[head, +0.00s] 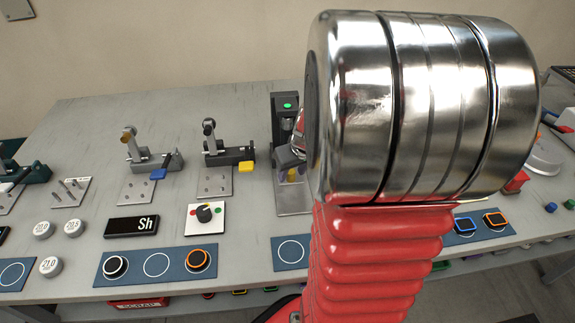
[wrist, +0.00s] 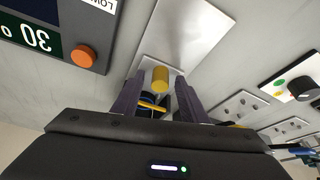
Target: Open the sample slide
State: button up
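The sample slide cannot be told apart for certain. A dark upright device with a green light (head: 287,106) stands on a silver plate (head: 297,207) in the head view, partly hidden by my arm. A yellow knob (head: 292,174) shows low on it. In the wrist view a yellow cylinder (wrist: 160,78) lies between and just beyond the fingertips of my gripper (wrist: 156,92), in front of a silver plate (wrist: 188,28). The two dark fingers stand apart, with gaps on both sides of the cylinder. In the head view my gripper is hidden behind my arm.
Lever clamps (head: 228,153) stand left of the device. A knob panel (head: 205,218) and a blue mat with rings (head: 156,265) lie in front. In the wrist view a dark display box with an orange button (wrist: 82,57) is close on the left.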

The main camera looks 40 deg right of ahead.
jog(key=shift+f, duration=0.15)
grip_shut()
dwell(0.4)
